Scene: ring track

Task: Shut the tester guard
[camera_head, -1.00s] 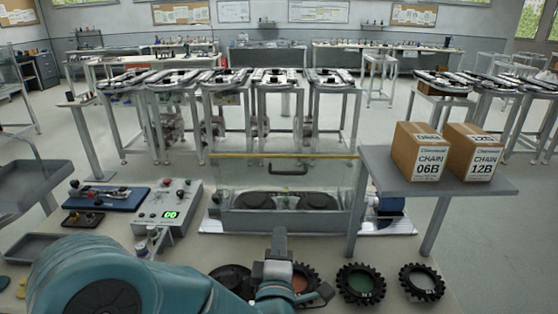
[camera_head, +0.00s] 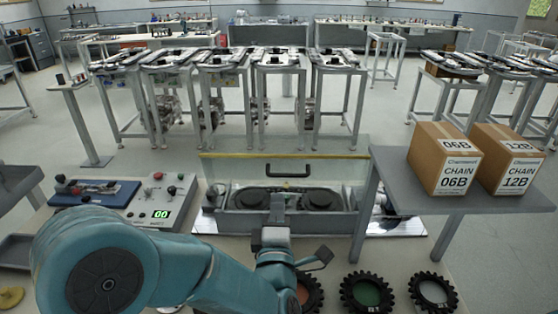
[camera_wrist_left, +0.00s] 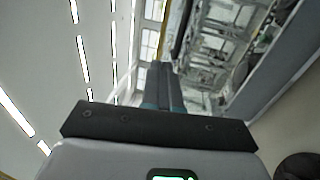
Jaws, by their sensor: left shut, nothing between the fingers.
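The tester (camera_head: 230,218) stands on the bench in the middle of the head view, with two dark round parts in its bed. Its clear guard (camera_head: 240,170) stands raised above the bed, with a yellow strip along the upper part and a black handle (camera_head: 288,174) at the middle. My left gripper (camera_head: 279,203) is shut and empty, pointing forward in front of the tester, below the handle in the picture. In the left wrist view the closed fingers (camera_wrist_left: 165,84) show beneath a yellow strip (camera_wrist_left: 158,10). I cannot tell contact with the guard. My right gripper is out of view.
A control box (camera_head: 160,203) with a green display stands left of the tester. A grey shelf (camera_head: 400,180) with two chain cartons (camera_head: 445,160) is close on the right. Several toothed rings, including a green-centred one (camera_head: 366,293), lie in front.

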